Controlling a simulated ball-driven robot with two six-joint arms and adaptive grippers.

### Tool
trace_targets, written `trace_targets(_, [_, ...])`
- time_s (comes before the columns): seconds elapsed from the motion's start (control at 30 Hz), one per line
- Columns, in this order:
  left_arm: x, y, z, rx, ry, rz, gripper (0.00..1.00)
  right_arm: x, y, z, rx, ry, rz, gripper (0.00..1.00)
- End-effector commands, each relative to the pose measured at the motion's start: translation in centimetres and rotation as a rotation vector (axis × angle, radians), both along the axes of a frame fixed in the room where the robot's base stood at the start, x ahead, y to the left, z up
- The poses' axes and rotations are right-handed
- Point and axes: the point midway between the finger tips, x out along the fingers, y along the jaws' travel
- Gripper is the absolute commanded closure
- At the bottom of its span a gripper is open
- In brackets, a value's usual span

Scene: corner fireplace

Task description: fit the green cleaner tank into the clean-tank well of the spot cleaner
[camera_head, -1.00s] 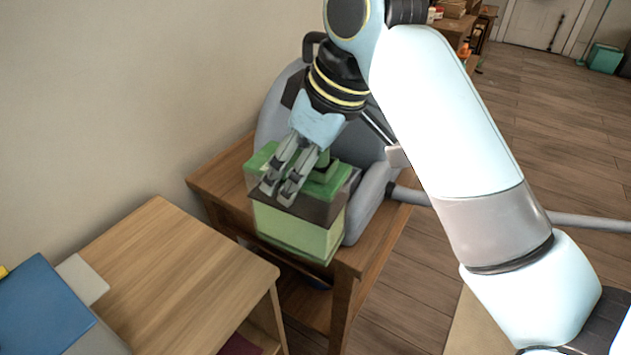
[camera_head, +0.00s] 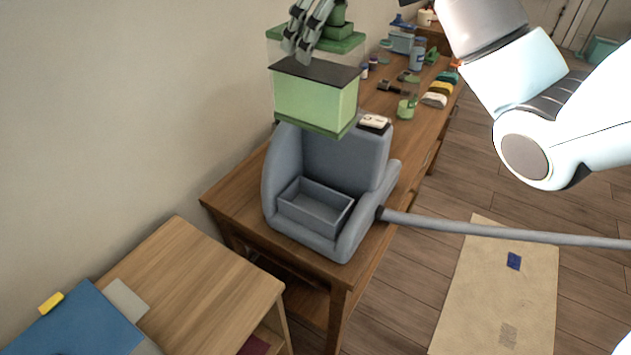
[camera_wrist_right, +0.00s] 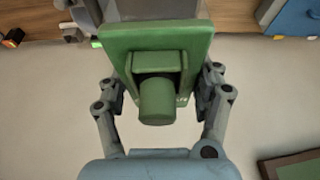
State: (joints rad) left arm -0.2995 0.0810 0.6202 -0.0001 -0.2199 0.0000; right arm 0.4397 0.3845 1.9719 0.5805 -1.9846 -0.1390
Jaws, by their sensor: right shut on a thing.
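The green cleaner tank (camera_head: 313,98) has a light-green body, a dark band and a green lid (camera_head: 318,44). It hangs roughly upright in the air, in front of the upper back of the grey spot cleaner (camera_head: 345,160) in the head view. My right gripper (camera_head: 298,48) is shut on the tank at its top. The right wrist view shows the green lid and its knob between the fingers (camera_wrist_right: 160,78). The open, empty clean-tank well (camera_head: 304,212) is low on the cleaner's front, below the tank and apart from it. My left gripper is not in view.
The cleaner stands on a wooden bench (camera_head: 238,200), with a grey hose (camera_head: 470,229) running right. Bottles and brushes (camera_head: 437,97) lie behind it. A lower wooden table (camera_head: 195,285) with a blue box (camera_head: 70,325) is at front left. The wall is close on the left.

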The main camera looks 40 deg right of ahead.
Motion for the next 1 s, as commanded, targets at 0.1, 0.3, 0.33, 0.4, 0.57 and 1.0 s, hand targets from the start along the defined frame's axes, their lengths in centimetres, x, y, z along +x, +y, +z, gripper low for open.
trace_targets(0.1, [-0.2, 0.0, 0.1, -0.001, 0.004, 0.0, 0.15, -0.2, 0.1, -3.8, 0.002, 0.007, 0.0, 0.92])
trace_targets(0.3, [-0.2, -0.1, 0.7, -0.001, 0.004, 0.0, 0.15, -0.2, 0.1, -9.3, 0.002, 0.005, -0.001, 0.92])
trace_targets(0.33, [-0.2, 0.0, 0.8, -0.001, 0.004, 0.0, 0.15, -0.1, 0.1, -10.2, 0.003, 0.006, -0.001, 0.92])
trace_targets(0.4, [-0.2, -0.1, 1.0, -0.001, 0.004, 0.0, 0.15, -0.2, 0.1, -12.2, 0.001, 0.006, -0.001, 0.92])
trace_targets(0.57, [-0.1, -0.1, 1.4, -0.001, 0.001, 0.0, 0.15, -0.1, 0.1, -16.6, 0.002, 0.004, -0.001, 0.92])
trace_targets(1.0, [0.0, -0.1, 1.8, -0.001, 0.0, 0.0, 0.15, -0.1, 0.1, -22.9, 0.001, 0.0, -0.001, 0.92])
